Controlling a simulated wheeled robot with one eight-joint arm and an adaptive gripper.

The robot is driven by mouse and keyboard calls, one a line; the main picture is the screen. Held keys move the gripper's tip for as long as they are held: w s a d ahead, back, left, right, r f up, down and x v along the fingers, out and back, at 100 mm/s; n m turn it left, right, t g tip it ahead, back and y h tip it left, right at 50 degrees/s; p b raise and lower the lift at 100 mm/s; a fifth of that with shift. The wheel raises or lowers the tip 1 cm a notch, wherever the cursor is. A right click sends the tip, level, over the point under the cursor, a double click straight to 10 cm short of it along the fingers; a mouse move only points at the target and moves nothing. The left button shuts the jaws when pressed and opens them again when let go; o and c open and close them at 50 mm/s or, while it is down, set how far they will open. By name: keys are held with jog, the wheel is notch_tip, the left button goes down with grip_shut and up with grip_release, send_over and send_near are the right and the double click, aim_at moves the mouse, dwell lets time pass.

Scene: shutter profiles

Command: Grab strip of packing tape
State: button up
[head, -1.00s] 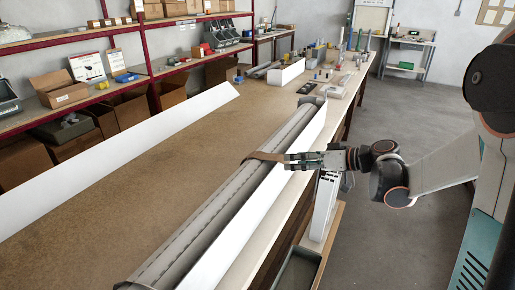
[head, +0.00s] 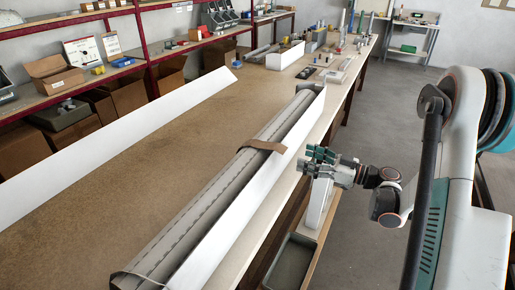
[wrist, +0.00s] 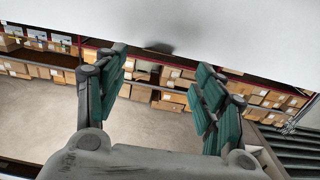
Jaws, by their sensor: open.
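A brown strip of packing tape (head: 263,146) lies across the bundle of long grey shutter profiles (head: 225,195) on the workbench. Its right end meets the upright white panel (head: 262,195) along the bundle's right side. My gripper (head: 312,155) is to the right of that panel, near the bench's right edge, with a gap between it and the tape. In the wrist view its two green-padded fingers (wrist: 165,80) stand apart with nothing between them. I cannot make out the tape strip in the wrist view; a pale surface fills its top, with a small dark patch.
A white device (head: 317,200) stands below my gripper, near a dark bin (head: 290,262). Red-framed shelves (head: 150,55) with boxes line the left wall. The bench's brown middle (head: 130,190) is clear.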

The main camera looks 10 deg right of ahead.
aim_at(284, 149)
jog(key=shift+b+x, duration=0.95)
jog(key=shift+x, duration=2.95)
jog(key=shift+d+r, duration=0.1)
jog(key=shift+r, duration=0.05)
jog(key=c, duration=0.8)
